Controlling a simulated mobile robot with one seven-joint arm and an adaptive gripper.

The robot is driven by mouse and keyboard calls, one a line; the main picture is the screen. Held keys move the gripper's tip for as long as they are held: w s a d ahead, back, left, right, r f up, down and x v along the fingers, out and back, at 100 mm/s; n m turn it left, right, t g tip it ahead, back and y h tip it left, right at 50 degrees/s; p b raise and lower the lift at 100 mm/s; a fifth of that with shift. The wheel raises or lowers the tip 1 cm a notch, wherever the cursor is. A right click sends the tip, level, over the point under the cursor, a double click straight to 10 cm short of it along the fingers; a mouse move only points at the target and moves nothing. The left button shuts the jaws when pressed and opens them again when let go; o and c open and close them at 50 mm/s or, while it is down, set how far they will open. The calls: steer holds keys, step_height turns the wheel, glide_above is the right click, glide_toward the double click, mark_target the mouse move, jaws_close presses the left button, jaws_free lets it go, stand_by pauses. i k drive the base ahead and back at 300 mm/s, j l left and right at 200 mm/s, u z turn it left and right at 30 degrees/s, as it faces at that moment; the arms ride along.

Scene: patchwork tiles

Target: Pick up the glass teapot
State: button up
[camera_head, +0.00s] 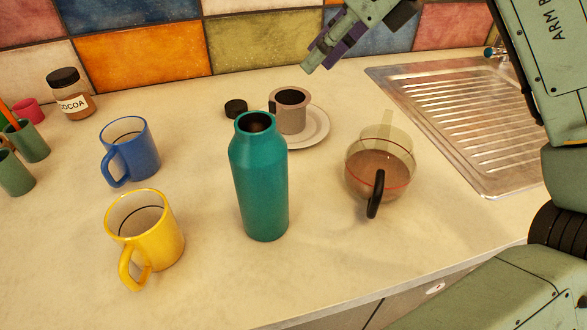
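The glass teapot (362,182) stands on the counter right of centre. It is clear glass with a red line around it, brownish contents and a black handle (376,195) towards the viewer. My gripper (312,66) is at the top of the view, above and behind the teapot and to its left, near the tiled wall. It is apart from the teapot. Its fingers are seen from the side, so I cannot tell whether they are open or shut. No object shows in it.
A teal bottle (259,185) without a lid stands left of the teapot. A brownish mug (291,112) sits on a plate (318,128) behind, beside a black lid (235,108). Blue (131,152) and yellow (150,238) mugs stand left. A metal drainer (470,120) lies right.

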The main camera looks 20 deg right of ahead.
mark_target(380, 164)
steer(key=k, duration=1)
